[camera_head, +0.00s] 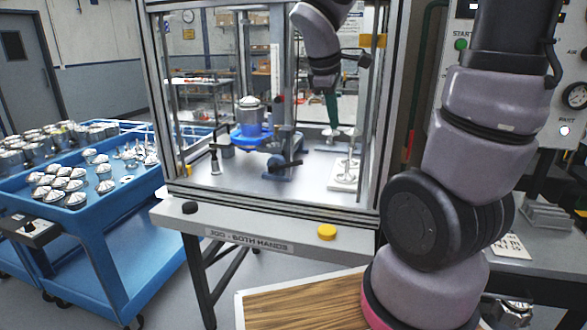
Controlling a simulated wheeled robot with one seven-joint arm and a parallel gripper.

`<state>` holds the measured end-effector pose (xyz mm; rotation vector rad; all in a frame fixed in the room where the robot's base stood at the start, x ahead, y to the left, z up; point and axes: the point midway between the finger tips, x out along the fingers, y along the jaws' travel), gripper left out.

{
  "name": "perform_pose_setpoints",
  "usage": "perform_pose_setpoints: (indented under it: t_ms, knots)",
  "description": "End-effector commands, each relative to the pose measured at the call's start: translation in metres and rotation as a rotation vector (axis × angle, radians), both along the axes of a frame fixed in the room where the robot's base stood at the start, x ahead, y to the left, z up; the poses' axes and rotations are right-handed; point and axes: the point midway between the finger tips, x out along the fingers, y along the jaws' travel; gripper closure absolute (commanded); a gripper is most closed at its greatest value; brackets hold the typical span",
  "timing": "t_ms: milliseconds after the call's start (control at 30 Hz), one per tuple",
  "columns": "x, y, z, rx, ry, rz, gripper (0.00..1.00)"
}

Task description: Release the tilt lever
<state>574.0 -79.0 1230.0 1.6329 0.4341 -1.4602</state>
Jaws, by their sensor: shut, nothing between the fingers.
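A fixture with a blue cradle (251,136) stands inside the machine enclosure. A metal housing (249,112) sits upright in the cradle. A dark lever-like part with a round black end (276,162) is low on the fixture's right side. A small black-topped post (213,158) stands to its left; I cannot tell for certain which part is the tilt lever. My arm reaches in from the top. My gripper (332,120), seen small with green fingers, points down to the right of the fixture, apart from it. It looks shut and empty.
A light plate with a metal part (346,174) lies right of the fixture. A blue cart (110,206) carries several housings at left. A wooden-topped surface (300,305) is clear in front.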

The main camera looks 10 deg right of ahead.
Motion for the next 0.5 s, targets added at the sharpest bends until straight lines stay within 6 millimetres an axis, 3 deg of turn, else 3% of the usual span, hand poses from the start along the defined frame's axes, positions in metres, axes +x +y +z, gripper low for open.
perform_pose_setpoints:
  t_ms: [267, 500]
  knots:
    - [0.059, 0.019, -0.058, -0.35, 0.248, 0.577, 1.0]
    - [0.105, 0.053, -0.116, -0.617, 0.456, 1.078, 1.0]
